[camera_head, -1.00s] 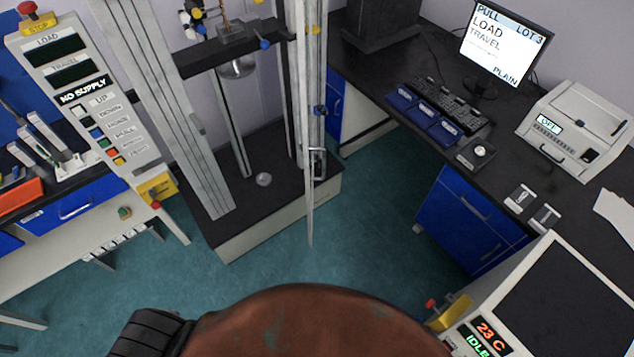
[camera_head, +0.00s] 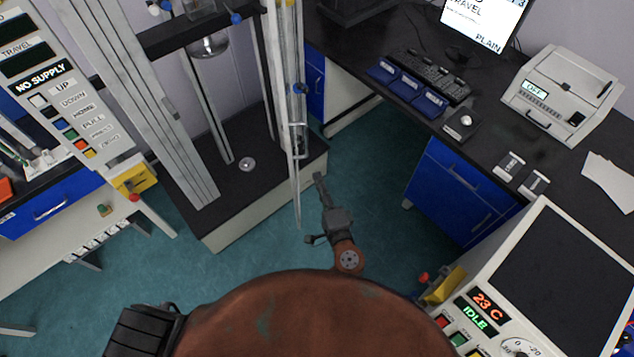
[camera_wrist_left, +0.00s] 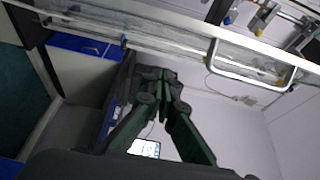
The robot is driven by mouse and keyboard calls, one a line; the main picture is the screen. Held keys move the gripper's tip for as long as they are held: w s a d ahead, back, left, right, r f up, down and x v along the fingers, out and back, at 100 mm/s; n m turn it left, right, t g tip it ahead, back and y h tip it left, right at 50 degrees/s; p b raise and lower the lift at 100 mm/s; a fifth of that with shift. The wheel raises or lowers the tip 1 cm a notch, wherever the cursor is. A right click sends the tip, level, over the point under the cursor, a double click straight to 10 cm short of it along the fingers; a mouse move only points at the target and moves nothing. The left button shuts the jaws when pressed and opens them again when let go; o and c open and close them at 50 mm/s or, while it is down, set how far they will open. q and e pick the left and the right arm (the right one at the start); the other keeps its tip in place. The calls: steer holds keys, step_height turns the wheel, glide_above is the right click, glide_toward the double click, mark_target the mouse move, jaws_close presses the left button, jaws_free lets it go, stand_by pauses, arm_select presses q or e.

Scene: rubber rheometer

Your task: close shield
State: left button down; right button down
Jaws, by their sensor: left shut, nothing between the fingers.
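The clear shield (camera_head: 294,110) is a tall, thin panel in a pale metal frame, at the right side of the test frame. It shows nearly edge-on and stands swung out from the machine, its lower tip over the floor. Its metal handle (camera_head: 301,140) is on the panel; the handle also shows in the left wrist view (camera_wrist_left: 252,82). My left gripper (camera_head: 318,177) is shut and empty, just right of the shield's lower part in the head view and apart from the handle. Its fingers show in the left wrist view (camera_wrist_left: 157,74), below the shield's rail. My right gripper is not in view.
The test frame's black base (camera_head: 235,175) stands left of the shield. A control panel (camera_head: 60,95) is at far left. A black bench (camera_head: 400,120) with blue drawers (camera_head: 460,190) is at right. A white instrument (camera_head: 560,270) stands at lower right. Teal floor between is clear.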

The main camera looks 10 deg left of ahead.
arm_select(q)
steer(key=w+a+p, duration=0.1)
steer(key=w+a, duration=0.3)
steer(key=a, duration=0.3)
steer(key=shift+w, duration=0.4)
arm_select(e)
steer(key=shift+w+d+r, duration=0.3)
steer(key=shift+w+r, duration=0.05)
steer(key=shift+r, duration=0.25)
arm_select(q)
steer(key=shift+a+f, duration=0.1)
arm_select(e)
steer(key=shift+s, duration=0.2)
